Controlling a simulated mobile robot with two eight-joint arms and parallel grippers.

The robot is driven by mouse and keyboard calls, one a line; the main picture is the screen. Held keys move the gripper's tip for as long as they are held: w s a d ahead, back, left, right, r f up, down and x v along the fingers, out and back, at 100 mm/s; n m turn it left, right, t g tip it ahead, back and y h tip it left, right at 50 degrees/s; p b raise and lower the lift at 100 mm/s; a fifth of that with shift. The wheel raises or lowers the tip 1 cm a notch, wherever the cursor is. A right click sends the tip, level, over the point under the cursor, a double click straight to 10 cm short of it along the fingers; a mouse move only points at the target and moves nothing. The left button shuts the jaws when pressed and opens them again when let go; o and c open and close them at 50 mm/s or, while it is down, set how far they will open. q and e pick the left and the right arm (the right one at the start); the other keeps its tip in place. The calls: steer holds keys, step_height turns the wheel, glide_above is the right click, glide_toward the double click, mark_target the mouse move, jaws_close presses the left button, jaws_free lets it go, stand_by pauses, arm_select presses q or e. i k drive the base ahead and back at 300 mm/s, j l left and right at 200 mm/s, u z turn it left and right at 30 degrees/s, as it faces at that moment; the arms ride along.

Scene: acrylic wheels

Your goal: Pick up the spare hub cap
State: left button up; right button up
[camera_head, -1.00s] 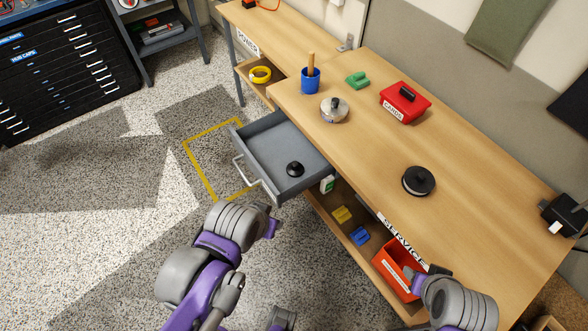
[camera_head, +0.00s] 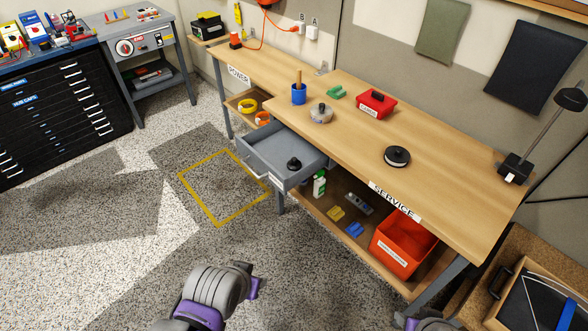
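A small black knobbed cap (camera_head: 294,163) lies in the open grey drawer (camera_head: 262,150) under the bench; it could be the hub cap. A black round disc with a pale rim (camera_head: 397,156) lies on the service bench top. No label names either as the spare. My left gripper (camera_head: 252,279) is low in front of the drawer, well apart from it, with its fingers apart and nothing between them. My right gripper (camera_head: 418,322) is cut off by the bottom edge, and its fingers are not clear.
The bench top (camera_head: 440,185) also bears a blue cup (camera_head: 298,94), a silver lidded round thing (camera_head: 321,113) and a red case (camera_head: 376,104). A red bin (camera_head: 403,243) stands on the lower shelf. A dark drawer cabinet (camera_head: 65,110) is at left. The floor before the bench is clear.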

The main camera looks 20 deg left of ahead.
mark_target(293, 164)
steer(key=k+z, duration=0.1)
steer(key=z, duration=0.35)
steer(key=k+z, duration=0.1)
steer(key=z, duration=0.35)
steer(key=k+l+z, duration=0.1)
steer(key=z, duration=0.35)
steer(key=j+z, duration=0.1)
steer(key=z, duration=0.9)
steer(key=j+z, duration=0.15)
steer(key=z, duration=0.35)
steer(key=k+j, duration=0.25)
steer(key=j, duration=0.35)
steer(key=k+j, duration=0.3)
steer(key=j, duration=0.3)
steer(key=k+j, duration=0.25)
steer(key=j, duration=0.4)
steer(key=k+j, duration=0.25)
steer(key=j, duration=0.35)
steer(key=k+j, duration=0.3)
steer(key=j, duration=0.3)
steer(key=k+j, duration=0.25)
steer(key=j, duration=0.35)
steer(key=k+j, duration=0.25)
steer(key=j, duration=0.4)
steer(key=k+j, duration=0.3)
steer(key=j, duration=0.3)
steer(key=i+j, duration=0.1)
steer(key=j, duration=0.15)
steer(key=i+j, duration=0.1)
steer(key=j, duration=0.15)
